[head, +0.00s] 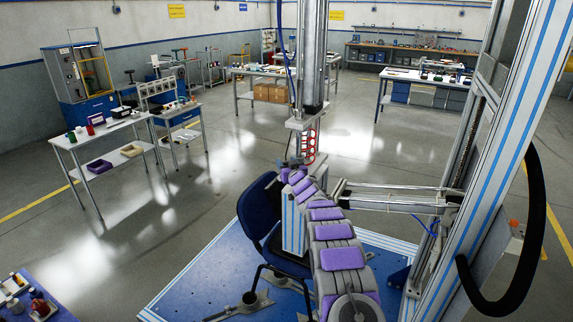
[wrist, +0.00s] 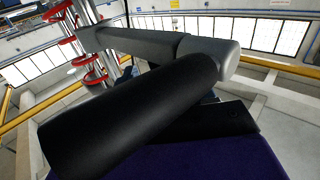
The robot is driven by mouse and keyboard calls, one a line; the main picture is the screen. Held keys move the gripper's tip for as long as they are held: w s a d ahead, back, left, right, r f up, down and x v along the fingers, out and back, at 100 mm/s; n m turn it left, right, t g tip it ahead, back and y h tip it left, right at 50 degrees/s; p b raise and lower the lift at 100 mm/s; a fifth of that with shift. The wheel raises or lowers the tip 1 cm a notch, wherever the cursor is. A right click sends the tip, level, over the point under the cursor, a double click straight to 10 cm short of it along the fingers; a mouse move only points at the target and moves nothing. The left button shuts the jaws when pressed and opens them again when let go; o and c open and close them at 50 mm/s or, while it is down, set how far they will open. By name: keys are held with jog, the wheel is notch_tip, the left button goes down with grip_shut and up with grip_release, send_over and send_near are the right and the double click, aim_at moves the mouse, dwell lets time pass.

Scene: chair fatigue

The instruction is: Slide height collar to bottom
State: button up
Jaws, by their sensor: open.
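A vertical metal cylinder (head: 313,55) hangs above the blue office chair (head: 258,208). Several red rings (head: 309,146) sit at its lower end; they also show at the upper left of the wrist view (wrist: 88,45) beside shiny metal rods. I cannot tell which part is the height collar. My purple-padded arm reaches up to the chair, with my gripper (head: 291,164) at its far end, just below and left of the rings. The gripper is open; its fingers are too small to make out. In the wrist view, a black cylinder (wrist: 130,120) and a grey bar (wrist: 150,42) block much of the scene.
The chair stands on a blue platform (head: 190,285). A horizontal cylinder (head: 390,200) reaches in from the right-hand metal frame (head: 500,165), close to my arm. A black cable (head: 537,220) loops at the right. Worktables (head: 110,128) stand behind, with open floor between.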

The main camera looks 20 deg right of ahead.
grip_shut()
dwell(0.4)
jog(key=shift+f+p, duration=0.4)
jog(key=shift+f, duration=2.35)
grip_release()
jog(key=shift+d, duration=0.1)
jog(key=shift+s+a, duration=0.15)
jog(key=shift+a, duration=0.05)
